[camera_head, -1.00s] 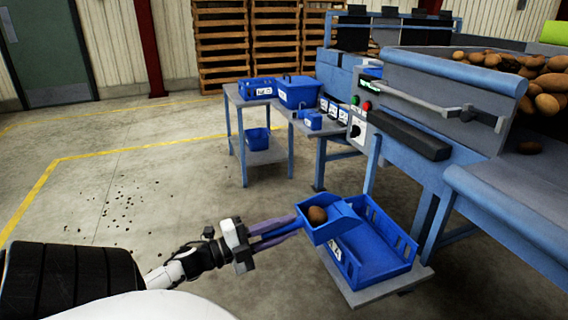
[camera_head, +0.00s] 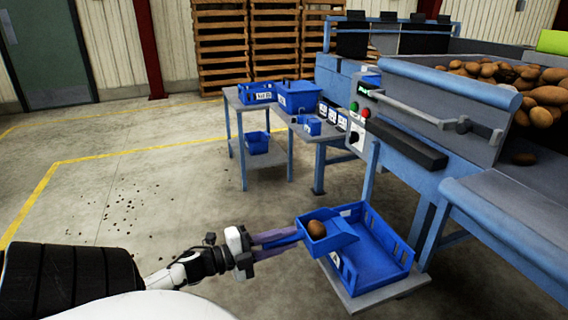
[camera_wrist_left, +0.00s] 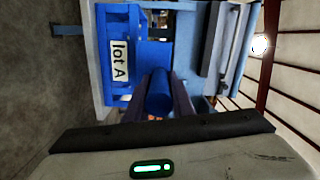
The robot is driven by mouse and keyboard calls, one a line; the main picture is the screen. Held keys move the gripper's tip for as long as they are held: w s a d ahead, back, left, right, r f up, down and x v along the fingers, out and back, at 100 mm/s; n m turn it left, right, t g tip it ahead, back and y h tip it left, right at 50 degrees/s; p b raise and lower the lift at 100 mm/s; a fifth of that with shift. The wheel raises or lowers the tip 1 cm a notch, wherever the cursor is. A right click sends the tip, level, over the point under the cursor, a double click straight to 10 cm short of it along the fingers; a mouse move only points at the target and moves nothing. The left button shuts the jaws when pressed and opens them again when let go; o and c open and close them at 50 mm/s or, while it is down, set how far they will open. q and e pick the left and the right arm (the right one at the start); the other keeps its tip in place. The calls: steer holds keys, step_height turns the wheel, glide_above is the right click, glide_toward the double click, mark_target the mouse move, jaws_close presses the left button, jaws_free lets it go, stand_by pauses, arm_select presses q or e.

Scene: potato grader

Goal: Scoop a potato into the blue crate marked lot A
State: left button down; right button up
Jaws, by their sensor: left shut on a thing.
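My left gripper (camera_head: 270,246) is shut on the handle of a blue scoop (camera_head: 340,236). A brown potato (camera_head: 317,228) lies in the scoop. The scoop is held over the left side of the blue crate (camera_head: 398,270), which stands on a low grey platform. In the left wrist view the crate (camera_wrist_left: 103,75) shows a white "lot A" label (camera_wrist_left: 119,60), and the round blue scoop handle (camera_wrist_left: 159,92) runs between my fingers. No other potato shows in the visible part of the crate. My right gripper is not in view.
The blue and grey grader (camera_head: 440,100) stands at the right, with many potatoes (camera_head: 540,95) at its top. The floor at left is clear, with dark crumbs.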

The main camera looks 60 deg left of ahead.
arm_select(q)
steer(key=r+p, duration=0.2)
steer(key=p, duration=0.1)
steer(key=shift+w+r+g, duration=0.2)
steer(key=shift+r+g, duration=0.15)
steer(key=shift+g, duration=0.05)
steer(key=p, duration=0.2)
steer(key=r+g+p, duration=0.1)
steer(key=p, duration=0.1)
steer(key=shift+w+d+r+p, duration=0.1)
steer(key=shift+w+r+p, duration=0.05)
steer(key=shift+r+p, duration=0.15)
steer(key=shift+p, duration=0.3)
steer(key=shift+f, duration=0.2)
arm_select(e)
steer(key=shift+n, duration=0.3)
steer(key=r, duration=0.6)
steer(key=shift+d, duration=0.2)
